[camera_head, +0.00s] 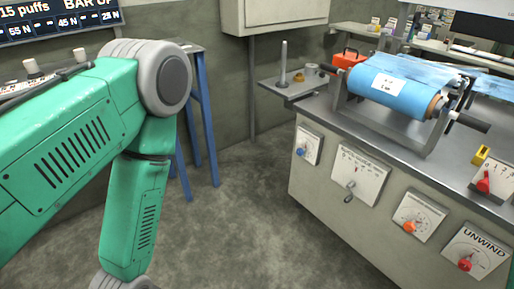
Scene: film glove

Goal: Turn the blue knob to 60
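The blue knob (301,151) is on a small white dial plate (308,144) at the left end of the machine's front panel. It is small, and its setting and the dial marks are too small to read. My green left arm fills the left side of the view and bends down at the elbow. Its gripper is out of view below the bottom edge. My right arm and gripper do not show. Nothing of mine touches the knob.
The machine (345,215) stands at right with a film roll (393,92) on top. Its front also holds a lever plate (358,174), an orange knob (409,226) and a red knob (465,265). A blue-legged stand (207,120) is behind my arm. The floor between is clear.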

